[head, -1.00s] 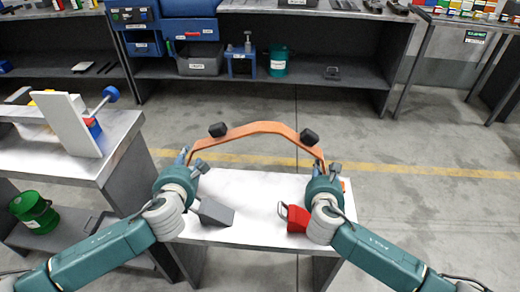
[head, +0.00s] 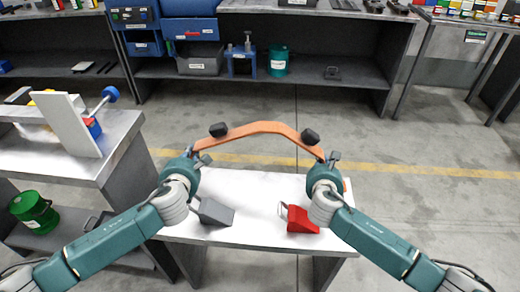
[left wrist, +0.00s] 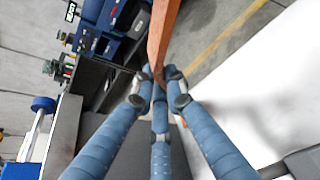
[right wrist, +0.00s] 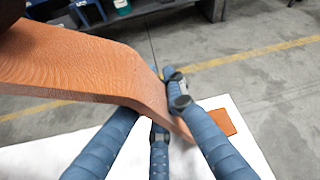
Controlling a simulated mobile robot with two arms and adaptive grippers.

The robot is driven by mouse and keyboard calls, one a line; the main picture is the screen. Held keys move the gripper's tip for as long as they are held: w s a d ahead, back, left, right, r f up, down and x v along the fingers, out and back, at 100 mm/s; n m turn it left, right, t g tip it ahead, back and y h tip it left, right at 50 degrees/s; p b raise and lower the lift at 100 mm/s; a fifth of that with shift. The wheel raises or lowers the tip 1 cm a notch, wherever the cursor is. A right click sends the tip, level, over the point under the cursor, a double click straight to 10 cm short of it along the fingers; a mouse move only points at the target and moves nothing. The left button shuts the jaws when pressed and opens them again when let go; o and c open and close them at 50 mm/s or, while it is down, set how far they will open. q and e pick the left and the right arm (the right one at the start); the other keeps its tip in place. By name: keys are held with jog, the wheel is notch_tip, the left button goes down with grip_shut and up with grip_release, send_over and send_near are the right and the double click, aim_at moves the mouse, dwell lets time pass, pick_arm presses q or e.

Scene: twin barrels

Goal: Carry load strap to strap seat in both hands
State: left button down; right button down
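The load strap (head: 262,127) is a stiff orange-brown arched band with two black knobs on its bends. It is held above the far edge of the white-topped table. My left gripper (head: 194,156) is shut on its left end; the left wrist view shows the strap (left wrist: 160,35) between the blue fingers (left wrist: 158,80). My right gripper (head: 324,160) is shut on its right end, and the right wrist view shows the band (right wrist: 80,65) running into the fingers (right wrist: 168,100). An orange flat patch (right wrist: 222,122) lies on the table; I cannot tell whether it is the strap seat.
The white table (head: 258,225) carries a grey wedge block (head: 216,211) and a red block with a handle (head: 300,219). A side bench (head: 75,165) stands at left, with a green canister (head: 34,212) on its lower shelf. Open floor lies beyond the table.

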pick_arm(q)
jog(key=shift+a+r, duration=0.2)
jog(key=shift+r, duration=0.05)
pick_arm(e)
jog(key=shift+d+r, duration=0.2)
jog(key=shift+r, duration=0.1)
